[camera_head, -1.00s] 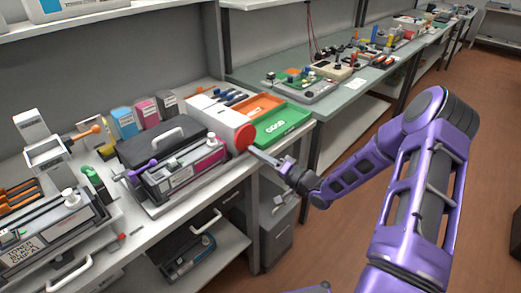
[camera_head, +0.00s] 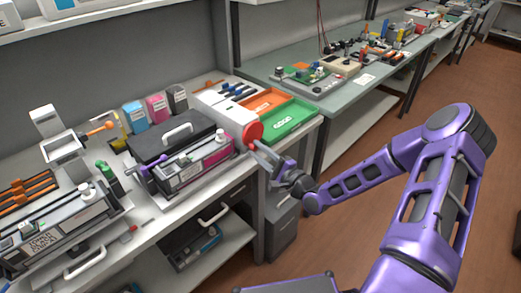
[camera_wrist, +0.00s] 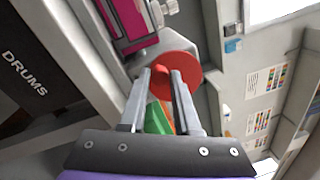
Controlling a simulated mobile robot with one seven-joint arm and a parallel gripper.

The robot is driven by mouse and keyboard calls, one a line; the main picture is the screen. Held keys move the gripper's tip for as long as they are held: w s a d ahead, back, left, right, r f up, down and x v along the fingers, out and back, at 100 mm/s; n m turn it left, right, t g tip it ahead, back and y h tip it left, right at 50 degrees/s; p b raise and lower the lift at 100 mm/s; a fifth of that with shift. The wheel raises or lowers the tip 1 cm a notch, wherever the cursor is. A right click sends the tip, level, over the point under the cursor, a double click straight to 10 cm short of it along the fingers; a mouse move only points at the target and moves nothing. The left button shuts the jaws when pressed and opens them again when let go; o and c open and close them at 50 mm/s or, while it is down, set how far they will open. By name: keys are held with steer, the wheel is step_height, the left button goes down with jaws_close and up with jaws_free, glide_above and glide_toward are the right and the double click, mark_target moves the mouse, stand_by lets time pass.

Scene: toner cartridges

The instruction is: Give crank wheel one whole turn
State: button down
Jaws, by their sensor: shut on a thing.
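The red crank wheel (camera_head: 252,131) is a round disc on the end of the white box (camera_head: 225,115) at the bench's front edge. In the wrist view the wheel (camera_wrist: 187,62) shows behind and between the fingertips. My gripper (camera_head: 259,146) is at the wheel's lower right side in the head view. In the wrist view my gripper (camera_wrist: 167,72) has its two fingers a narrow gap apart, with the tips at the wheel. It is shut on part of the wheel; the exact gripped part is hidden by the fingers.
Green (camera_head: 291,120) and orange (camera_head: 264,101) trays lie right of the white box. A black printer unit (camera_head: 172,140) with a magenta cartridge (camera_head: 205,157) stands to its left. Open floor (camera_head: 350,235) lies to the right.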

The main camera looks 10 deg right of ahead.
steer(key=shift+s+a+r+m+h+p, duration=0.1)
steer(key=shift+r+m+h+p, duration=0.15)
steer(key=shift+m, duration=0.9)
steer(key=shift+s+a+r+m+h+p, duration=0.15)
steer(key=shift+r+m, duration=0.2)
steer(key=shift+m, duration=0.8)
steer(key=c, duration=0.6)
jaws_free()
steer(key=shift+d, duration=0.1)
steer(key=b+v, duration=0.1)
steer(key=v, duration=1.6)
steer(key=shift+s, duration=0.1)
